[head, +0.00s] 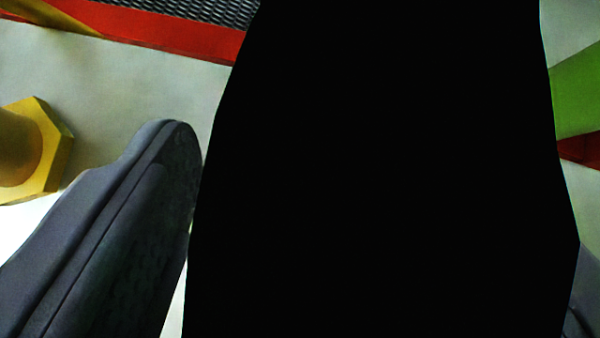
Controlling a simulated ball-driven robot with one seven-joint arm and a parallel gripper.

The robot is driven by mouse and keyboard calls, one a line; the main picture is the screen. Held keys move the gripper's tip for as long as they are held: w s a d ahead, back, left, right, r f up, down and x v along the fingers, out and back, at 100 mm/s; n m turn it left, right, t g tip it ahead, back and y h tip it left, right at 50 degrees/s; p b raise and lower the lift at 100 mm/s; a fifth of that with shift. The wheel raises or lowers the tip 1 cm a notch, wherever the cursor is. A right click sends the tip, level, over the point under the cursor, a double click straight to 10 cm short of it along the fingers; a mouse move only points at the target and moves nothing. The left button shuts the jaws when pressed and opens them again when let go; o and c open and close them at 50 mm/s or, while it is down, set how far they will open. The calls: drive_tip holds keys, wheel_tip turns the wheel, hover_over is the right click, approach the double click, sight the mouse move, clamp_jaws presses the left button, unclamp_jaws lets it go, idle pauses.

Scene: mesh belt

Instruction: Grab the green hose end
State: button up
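My gripper (382,205) shows as two grey fingers set wide apart. The left finger stands large at the lower left with its inner pad in sight; only a sliver of the right finger shows at the lower right edge. A large, flat black shape (385,170) fills the middle from top to bottom and hides most of the space between the fingers. I cannot tell what it is. A green piece (580,92) shows at the right edge, partly cut off and partly behind the black shape; I cannot tell if it is the hose end.
A red rail (185,37) with dark mesh (205,9) runs along the upper left. A yellow hexagonal piece (50,150) stands at the left edge, left of the finger. A red piece (582,150) lies below the green one. Pale floor shows between them.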

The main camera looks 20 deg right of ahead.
drive_tip(key=c, duration=1.2)
drive_tip(key=shift+c, duration=0.2)
drive_tip(key=shift+r, duration=0.15)
